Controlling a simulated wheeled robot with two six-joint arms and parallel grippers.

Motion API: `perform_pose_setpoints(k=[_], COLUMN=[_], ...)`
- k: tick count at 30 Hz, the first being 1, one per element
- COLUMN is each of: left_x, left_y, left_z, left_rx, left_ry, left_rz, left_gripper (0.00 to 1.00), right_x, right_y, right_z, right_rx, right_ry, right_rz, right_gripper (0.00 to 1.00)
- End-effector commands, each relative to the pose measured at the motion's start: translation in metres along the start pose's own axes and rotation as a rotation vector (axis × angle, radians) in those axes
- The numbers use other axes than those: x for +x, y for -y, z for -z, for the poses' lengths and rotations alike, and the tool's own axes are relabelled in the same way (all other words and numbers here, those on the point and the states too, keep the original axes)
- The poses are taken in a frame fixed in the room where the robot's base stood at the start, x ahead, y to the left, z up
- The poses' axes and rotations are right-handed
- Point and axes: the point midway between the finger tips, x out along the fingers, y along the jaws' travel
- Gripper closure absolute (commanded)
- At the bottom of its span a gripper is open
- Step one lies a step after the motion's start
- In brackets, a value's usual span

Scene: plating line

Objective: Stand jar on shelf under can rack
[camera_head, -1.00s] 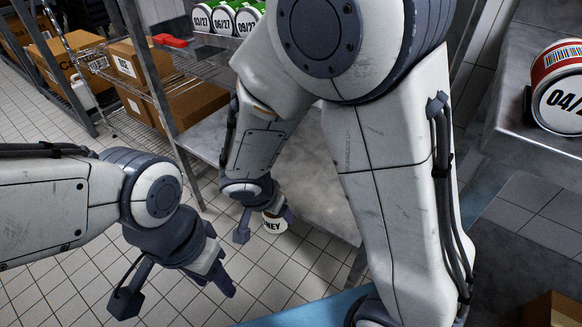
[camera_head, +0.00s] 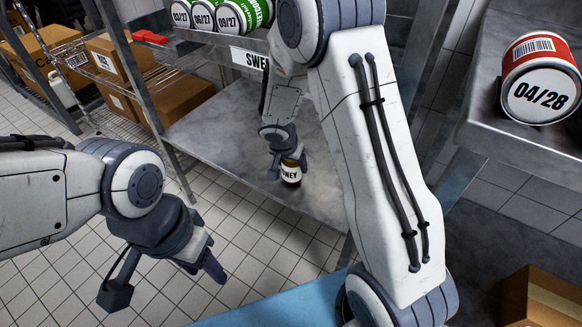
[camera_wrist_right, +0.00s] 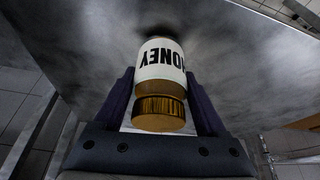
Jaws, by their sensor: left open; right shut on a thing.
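The jar (camera_head: 291,174), labelled with letters ending in "NEY", is held by my right gripper (camera_head: 286,160) over the metal shelf (camera_head: 230,130) under the can rack. In the right wrist view the jar (camera_wrist_right: 160,72) sits between the two fingers, its gold lid toward the gripper and its base toward the grey shelf. I cannot tell whether the base touches the shelf. The can rack (camera_head: 247,57) is above, with several green-and-white dated cans (camera_head: 229,16). My left gripper (camera_head: 200,270) is open and empty over the tiled floor, left of the shelf.
A red-banded can (camera_head: 540,95) marked 04/28 lies on a metal surface at the right. Cardboard boxes (camera_head: 185,103) stand on a wire rack at the left. A shelf post (camera_head: 150,105) stands at the left corner. The shelf around the jar looks clear.

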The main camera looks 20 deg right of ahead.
Motion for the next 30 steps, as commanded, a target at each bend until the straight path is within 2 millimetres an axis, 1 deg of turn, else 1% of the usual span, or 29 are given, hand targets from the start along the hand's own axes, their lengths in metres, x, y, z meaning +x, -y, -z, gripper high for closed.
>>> perform_pose_setpoints(k=[1,9,14,15,17,26,28,30], left_x=[0.004,0.003,0.009,0.009,0.007,0.005,0.000,-0.004], left_y=[0.000,0.000,0.001,0.001,0.001,0.000,0.000,0.000], left_z=[0.000,0.000,-0.001,-0.001,0.000,0.000,0.000,0.000], left_rx=[0.000,0.000,0.000,0.000,0.000,0.000,0.000,0.000], left_ry=[0.000,0.000,0.000,0.000,0.000,0.000,0.000,0.000], left_rz=[0.000,0.000,0.000,0.000,0.000,0.000,0.000,0.000], left_gripper=[0.50,0.50,0.50,0.50,0.50,0.50,0.50,0.50], right_x=[0.006,0.005,0.009,0.009,0.008,0.006,0.002,-0.009], right_y=[0.000,0.001,0.001,0.000,0.000,0.000,0.000,0.001], right_z=[-0.002,-0.002,-0.004,-0.004,-0.004,-0.003,-0.001,-0.001], right_rx=[-0.001,0.000,0.001,0.000,0.000,0.000,0.000,0.000], right_ry=[0.000,-0.002,-0.002,-0.001,-0.001,-0.001,0.000,-0.003], right_rz=[0.000,0.001,0.001,0.001,0.001,0.000,0.000,0.003], right_gripper=[1.00,1.00,1.00,0.22,0.00,0.00,0.00,0.00])
